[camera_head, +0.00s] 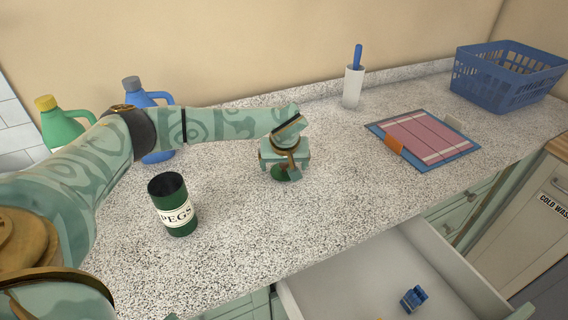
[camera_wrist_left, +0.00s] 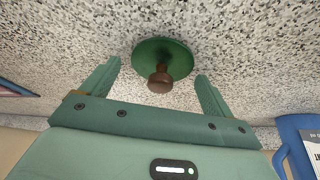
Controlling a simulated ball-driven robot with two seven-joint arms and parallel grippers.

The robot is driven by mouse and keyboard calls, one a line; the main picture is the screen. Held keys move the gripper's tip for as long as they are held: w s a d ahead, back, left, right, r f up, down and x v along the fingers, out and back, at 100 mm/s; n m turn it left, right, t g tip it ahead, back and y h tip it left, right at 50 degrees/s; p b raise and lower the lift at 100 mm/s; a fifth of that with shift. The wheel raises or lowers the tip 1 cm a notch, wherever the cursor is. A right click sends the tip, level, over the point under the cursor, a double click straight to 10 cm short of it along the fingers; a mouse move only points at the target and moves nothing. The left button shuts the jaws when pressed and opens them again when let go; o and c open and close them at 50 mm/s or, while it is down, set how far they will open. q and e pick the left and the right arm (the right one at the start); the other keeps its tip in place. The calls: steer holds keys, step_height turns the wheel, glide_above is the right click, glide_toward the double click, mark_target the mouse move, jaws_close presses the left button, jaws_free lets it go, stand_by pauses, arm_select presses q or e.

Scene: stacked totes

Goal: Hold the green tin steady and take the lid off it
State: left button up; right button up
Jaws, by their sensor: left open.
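The green tin (camera_head: 174,208) labelled PEGS stands upright on the speckled counter in the head view, with its dark open top showing. The green lid (camera_wrist_left: 162,56) with a brown knob (camera_wrist_left: 160,80) lies knob up on the counter, apart from the tin and to its right. The lid (camera_head: 279,173) is partly hidden by my left gripper in the head view. My left gripper (camera_head: 284,170) is open over the lid. In the left wrist view its fingers stand on either side of the knob, with nothing between them gripped. My right gripper is not in view.
A green bottle (camera_head: 61,126) and a blue bottle (camera_head: 146,100) stand behind my left arm. A white holder (camera_head: 352,88) with a blue handle, a pink-and-blue board (camera_head: 424,139) and a blue basket (camera_head: 500,84) are farther right. An open drawer (camera_head: 375,275) juts out in front.

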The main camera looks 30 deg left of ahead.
arm_select(q)
steer(key=p+v, duration=0.4)
steer(key=v, duration=0.8)
steer(key=shift+r, duration=0.2)
